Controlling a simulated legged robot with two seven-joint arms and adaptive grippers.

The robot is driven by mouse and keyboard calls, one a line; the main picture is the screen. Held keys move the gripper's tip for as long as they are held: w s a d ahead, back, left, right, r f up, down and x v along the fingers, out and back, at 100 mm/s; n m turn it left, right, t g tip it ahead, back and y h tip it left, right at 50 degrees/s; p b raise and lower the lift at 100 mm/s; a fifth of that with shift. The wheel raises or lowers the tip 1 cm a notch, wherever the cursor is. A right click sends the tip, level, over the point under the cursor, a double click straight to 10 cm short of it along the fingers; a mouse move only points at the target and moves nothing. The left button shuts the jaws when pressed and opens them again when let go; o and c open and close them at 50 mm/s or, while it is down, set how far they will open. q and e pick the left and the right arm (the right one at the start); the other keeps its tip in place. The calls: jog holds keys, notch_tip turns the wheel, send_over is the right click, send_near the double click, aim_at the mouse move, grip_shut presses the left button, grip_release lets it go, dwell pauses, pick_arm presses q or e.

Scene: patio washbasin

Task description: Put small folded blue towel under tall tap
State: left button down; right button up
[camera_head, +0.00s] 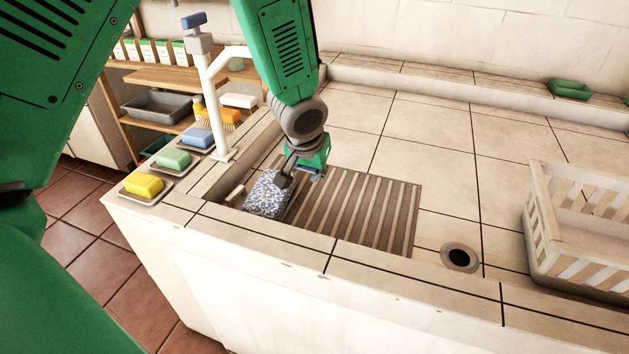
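A blue-and-white patterned folded towel (266,196) lies at the left end of the sunken slatted area of the washbasin, tilted slightly. My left gripper (298,177) is at the towel's upper right. One dark finger overlaps the towel, and the other finger is at or just past its right edge. Whether they pinch it cannot be told. The tall white tap (215,105) with a blue handle stands on the left ledge, behind and left of the towel. Its spout points right and is partly hidden by my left arm. My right gripper is not in view.
Yellow (143,185), green (173,159) and blue (197,137) soaps sit in dishes along the left ledge, with brushes (226,114) behind. A drain hole (460,257) and a cream slatted crate (545,235) are at right. The slats (360,212) right of the towel are bare.

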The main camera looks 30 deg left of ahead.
pick_arm(q)
jog(key=shift+c, duration=2.3)
grip_release()
jog(key=shift+a, duration=0.35)
jog(key=shift+d, duration=0.15)
